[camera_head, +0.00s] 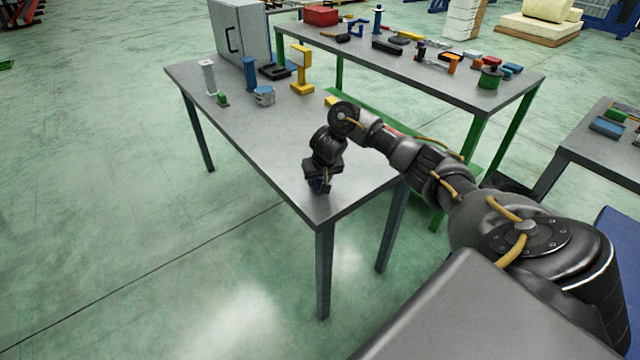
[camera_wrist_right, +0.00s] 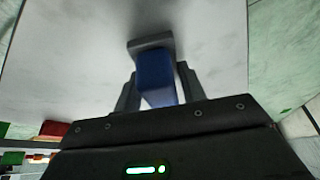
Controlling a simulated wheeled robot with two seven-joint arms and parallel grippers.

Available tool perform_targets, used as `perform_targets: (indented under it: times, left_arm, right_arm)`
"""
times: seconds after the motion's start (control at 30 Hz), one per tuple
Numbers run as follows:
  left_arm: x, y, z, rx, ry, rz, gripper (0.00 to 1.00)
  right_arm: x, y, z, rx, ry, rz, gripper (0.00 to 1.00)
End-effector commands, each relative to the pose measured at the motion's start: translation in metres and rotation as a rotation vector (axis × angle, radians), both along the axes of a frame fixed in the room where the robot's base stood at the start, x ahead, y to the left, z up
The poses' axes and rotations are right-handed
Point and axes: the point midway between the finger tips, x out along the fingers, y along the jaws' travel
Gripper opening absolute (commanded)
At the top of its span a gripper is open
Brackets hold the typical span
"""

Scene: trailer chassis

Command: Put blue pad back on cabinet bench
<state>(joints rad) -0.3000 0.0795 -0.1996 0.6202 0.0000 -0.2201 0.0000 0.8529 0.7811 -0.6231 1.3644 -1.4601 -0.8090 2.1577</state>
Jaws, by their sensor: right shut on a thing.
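My right gripper (camera_head: 319,187) is over the near end of the grey cabinet bench (camera_head: 240,125). It is shut on the blue pad (camera_wrist_right: 155,76), which shows between the two fingers in the right wrist view. In the head view only a small bit of blue shows at the fingertips, the rest hidden by the gripper. The pad is at or just above the bench top; I cannot tell whether it touches. The grey cabinet (camera_head: 241,36) stands at the bench's far end. My left gripper is not in view.
The near half is clear around my gripper. A second table (camera_head: 420,65) with several parts stands behind.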

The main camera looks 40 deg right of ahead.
Motion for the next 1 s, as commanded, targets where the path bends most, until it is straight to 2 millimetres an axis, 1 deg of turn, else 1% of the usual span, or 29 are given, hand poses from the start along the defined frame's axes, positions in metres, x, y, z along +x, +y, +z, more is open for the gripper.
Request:
perform_targets:
  times: [0.03, 0.27, 0.43, 0.47, 0.6, 0.87, 0.93, 1.0]
  left_arm:
    - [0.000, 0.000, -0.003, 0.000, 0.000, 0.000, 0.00]
    - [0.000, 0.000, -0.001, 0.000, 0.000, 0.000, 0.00]
    - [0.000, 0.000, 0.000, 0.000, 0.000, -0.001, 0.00]
    - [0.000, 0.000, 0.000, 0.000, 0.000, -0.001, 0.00]
    - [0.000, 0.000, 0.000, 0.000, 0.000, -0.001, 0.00]
    - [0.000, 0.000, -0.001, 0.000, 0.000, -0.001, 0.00]
    - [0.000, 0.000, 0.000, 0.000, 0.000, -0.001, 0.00]
    - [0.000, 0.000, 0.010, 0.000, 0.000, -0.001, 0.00]
  right_arm:
    - [0.000, 0.000, -0.003, 0.000, -0.001, -0.001, 0.16]
    - [0.000, 0.000, -0.001, 0.000, -0.002, -0.001, 0.16]
    - [0.000, 0.000, -0.006, 0.000, 0.000, -0.001, 0.16]
    - [0.000, 0.000, -0.006, 0.000, 0.000, -0.001, 0.44]
    - [0.000, 0.000, -0.006, 0.000, 0.000, -0.001, 0.62]
    - [0.000, 0.000, -0.004, -0.001, -0.001, -0.001, 0.62]
    - [0.000, 0.000, 0.001, -0.001, -0.003, 0.000, 0.62]
    - [-0.002, 0.000, 0.012, -0.002, -0.004, 0.000, 0.62]
